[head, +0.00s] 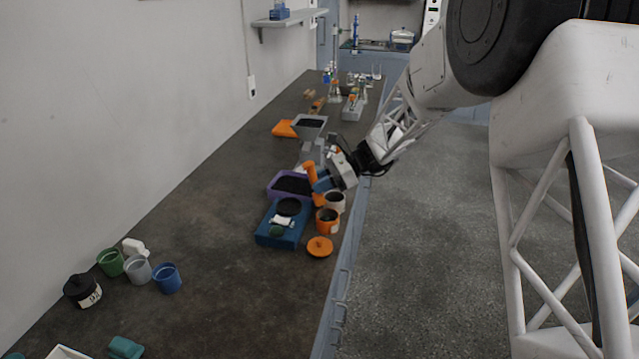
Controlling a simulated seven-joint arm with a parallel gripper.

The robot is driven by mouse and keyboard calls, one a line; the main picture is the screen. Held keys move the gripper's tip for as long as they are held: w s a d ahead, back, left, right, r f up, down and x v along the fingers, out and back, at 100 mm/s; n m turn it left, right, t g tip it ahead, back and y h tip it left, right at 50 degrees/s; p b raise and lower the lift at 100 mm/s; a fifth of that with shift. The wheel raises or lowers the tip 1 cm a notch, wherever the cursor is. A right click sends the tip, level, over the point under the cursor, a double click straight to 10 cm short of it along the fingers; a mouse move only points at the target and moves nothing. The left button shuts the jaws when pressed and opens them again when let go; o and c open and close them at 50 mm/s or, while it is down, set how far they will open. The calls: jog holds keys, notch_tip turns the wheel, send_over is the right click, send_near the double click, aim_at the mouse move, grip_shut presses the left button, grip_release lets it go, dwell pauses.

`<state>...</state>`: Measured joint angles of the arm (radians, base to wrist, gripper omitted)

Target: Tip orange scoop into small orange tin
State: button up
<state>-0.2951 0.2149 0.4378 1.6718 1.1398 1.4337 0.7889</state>
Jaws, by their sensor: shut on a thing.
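My gripper (322,184) is over the near right edge of the bench, shut on the orange scoop (311,173). The scoop shows as an upright orange piece beside the fingers; its bowl and any contents cannot be made out. The small orange tin (327,225) stands open just below and in front of my gripper, with a dark inside. A round orange lid (320,247) lies on the bench in front of the tin.
A white tin (335,203) stands right behind the orange tin. A blue device (278,234) and a purple tray (274,191) of dark material are to the left. A grey hopper (310,122) stands behind. The bench front (225,290) is largely clear.

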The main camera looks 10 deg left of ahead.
dwell(0.3)
jog(key=shift+w+d+r+g+y, duration=0.1)
jog(key=shift+w+d+g+y, duration=0.1)
jog(key=shift+d+g+y, duration=0.3)
dwell(0.6)
jog(key=shift+w+d+g+y, duration=0.2)
jog(key=shift+d+g+y, duration=0.1)
jog(key=shift+y, duration=0.4)
dwell(0.3)
jog(key=shift+w+d+y, duration=0.2)
jog(key=shift+d+y, duration=0.15)
jog(key=shift+y, duration=0.25)
dwell(0.3)
jog(key=shift+w+d+g+y, duration=0.2)
jog(key=shift+d+g+y, duration=0.15)
jog(key=shift+g+y, duration=0.25)
